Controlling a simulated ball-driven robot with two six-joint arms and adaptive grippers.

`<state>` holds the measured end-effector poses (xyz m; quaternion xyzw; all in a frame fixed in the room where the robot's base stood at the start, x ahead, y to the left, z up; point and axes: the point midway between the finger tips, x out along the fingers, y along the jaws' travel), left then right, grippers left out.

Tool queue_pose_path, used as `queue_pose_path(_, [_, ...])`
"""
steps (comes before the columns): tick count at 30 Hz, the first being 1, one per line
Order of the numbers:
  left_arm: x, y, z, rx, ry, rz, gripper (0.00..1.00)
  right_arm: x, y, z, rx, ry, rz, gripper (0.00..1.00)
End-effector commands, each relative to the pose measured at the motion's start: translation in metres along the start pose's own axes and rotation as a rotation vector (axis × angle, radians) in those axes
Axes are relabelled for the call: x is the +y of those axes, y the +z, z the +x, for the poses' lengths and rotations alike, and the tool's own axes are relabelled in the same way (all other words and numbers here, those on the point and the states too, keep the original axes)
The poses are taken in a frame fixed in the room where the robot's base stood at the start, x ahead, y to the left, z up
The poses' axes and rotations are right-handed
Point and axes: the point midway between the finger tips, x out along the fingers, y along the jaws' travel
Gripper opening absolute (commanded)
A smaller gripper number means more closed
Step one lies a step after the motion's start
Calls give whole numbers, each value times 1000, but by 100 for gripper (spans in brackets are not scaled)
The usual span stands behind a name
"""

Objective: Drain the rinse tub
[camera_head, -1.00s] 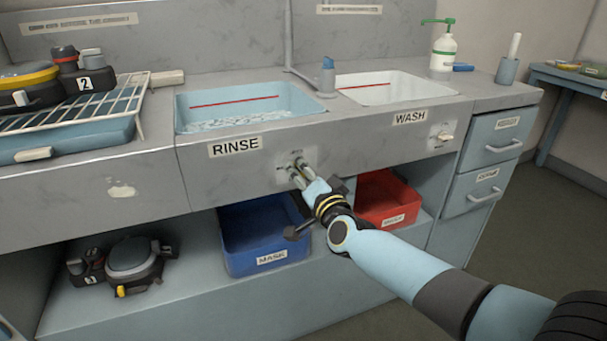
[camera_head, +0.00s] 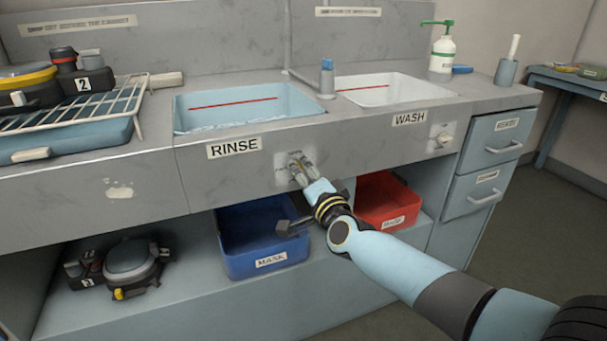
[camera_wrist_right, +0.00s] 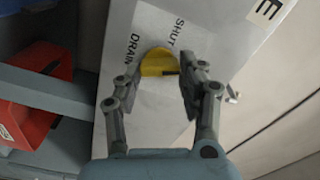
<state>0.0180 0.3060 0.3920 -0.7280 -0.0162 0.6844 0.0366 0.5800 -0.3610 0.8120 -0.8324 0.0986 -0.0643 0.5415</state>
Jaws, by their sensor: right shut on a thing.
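The rinse tub (camera_head: 247,97) is a light blue basin in the grey counter, with a red line on its far wall. A little pale foamy water (camera_head: 225,127) shows low along its near side. A RINSE label (camera_head: 235,148) is on the front panel. My right gripper (camera_head: 298,168) is at the panel below the tub. In the right wrist view it is shut on a round yellow drain knob (camera_wrist_right: 158,63), one finger on each side. The words DRAIN and SHUT are printed beside the knob. My left gripper is out of view.
The white wash tub (camera_head: 395,88) has its own knob (camera_head: 444,139) at the right. A blue MASK bin (camera_head: 265,262) and a red bin (camera_head: 388,202) stand on the shelf below my right gripper. A rack with breathing gear (camera_head: 75,105) is at left.

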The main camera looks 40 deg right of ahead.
Motion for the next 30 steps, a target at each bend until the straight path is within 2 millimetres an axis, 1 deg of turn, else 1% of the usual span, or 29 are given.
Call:
queue_pose_path(2, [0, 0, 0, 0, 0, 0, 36, 1, 0, 0, -1, 2, -1, 8])
queue_pose_path(3, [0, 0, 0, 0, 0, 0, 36, 1, 0, 0, -1, 2, -1, 45])
queue_pose_path(7, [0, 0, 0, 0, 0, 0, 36, 1, 0, 0, -1, 1, -2, 62])
queue_pose_path(8, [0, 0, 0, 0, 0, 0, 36, 1, 0, 0, -1, 1, -2, 63])
queue_pose_path(15, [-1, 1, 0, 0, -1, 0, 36, 0, 0, -1, 0, 1, -2, 63])
queue_pose_path(17, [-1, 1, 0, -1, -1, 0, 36, 1, 0, -4, -1, 1, -2, 63])
queue_pose_path(19, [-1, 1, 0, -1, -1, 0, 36, 1, 1, -11, -1, 2, -3, 63])
queue_pose_path(23, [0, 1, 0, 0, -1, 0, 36, 2, 1, -36, -2, 3, -1, 63])
queue_pose_path(27, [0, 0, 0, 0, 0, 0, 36, 2, 1, -69, -3, 4, -1, 63])
queue_pose_path(30, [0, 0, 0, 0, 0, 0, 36, 2, 1, -89, -2, 3, -2, 63])
